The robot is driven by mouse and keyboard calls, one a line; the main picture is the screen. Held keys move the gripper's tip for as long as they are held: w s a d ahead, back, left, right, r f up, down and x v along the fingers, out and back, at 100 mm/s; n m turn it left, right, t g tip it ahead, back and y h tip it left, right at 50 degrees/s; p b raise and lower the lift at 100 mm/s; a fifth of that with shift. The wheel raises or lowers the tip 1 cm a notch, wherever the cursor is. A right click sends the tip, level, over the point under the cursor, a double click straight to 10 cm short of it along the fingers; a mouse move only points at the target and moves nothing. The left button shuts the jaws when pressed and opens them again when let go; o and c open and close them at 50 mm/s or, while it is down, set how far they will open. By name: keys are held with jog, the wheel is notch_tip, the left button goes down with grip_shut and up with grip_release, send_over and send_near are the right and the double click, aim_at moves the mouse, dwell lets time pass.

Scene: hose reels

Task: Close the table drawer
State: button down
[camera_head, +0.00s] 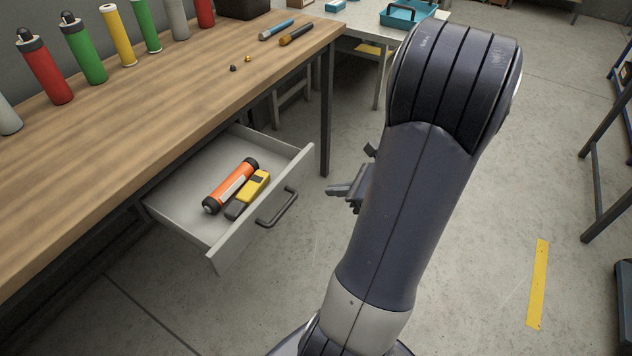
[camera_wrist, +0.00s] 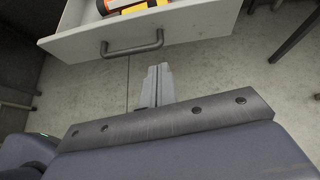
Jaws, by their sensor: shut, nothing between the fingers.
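The table drawer (camera_head: 290,213) is pulled out from under the wooden table (camera_head: 190,85). It has a grey front with a dark bar handle (camera_head: 277,207). Inside lie an orange and black cylinder (camera_head: 231,186) and a yellow and dark device (camera_head: 248,194). My gripper (camera_head: 334,190) is in front of the drawer, to the right of the handle and apart from it, partly hidden behind my arm. In the wrist view my gripper (camera_wrist: 160,72) is shut and empty, below the drawer front (camera_wrist: 200,22) and its handle (camera_wrist: 132,48).
Several coloured bottles (camera_head: 83,50) stand along the table's back. Two pen-like tools (camera_head: 297,34) lie at its far end. A dark table leg (camera_head: 327,110) stands beyond the drawer. A second bench with a teal tray (camera_head: 400,14) is behind. Floor in front of the drawer is clear.

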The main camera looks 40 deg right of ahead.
jog(key=d+f+m, duration=0.1)
jog(key=d+m, duration=0.1)
jog(key=d, duration=0.1)
jog(key=b, duration=0.2)
send_near(293, 181)
notch_tip(293, 181, down, 3)
jog(key=a, duration=0.1)
jog(key=w, duration=0.2)
jog(key=w+a, duration=0.1)
jog(key=shift+w+f+n+t+h, duration=0.25)
jog(key=shift+f+n+t+h, duration=0.05)
jog(key=shift+f, duration=0.05)
jog(key=shift+w+a, duration=0.2)
jog(key=shift+w, duration=0.4)
jog(key=shift+w, duration=0.1)
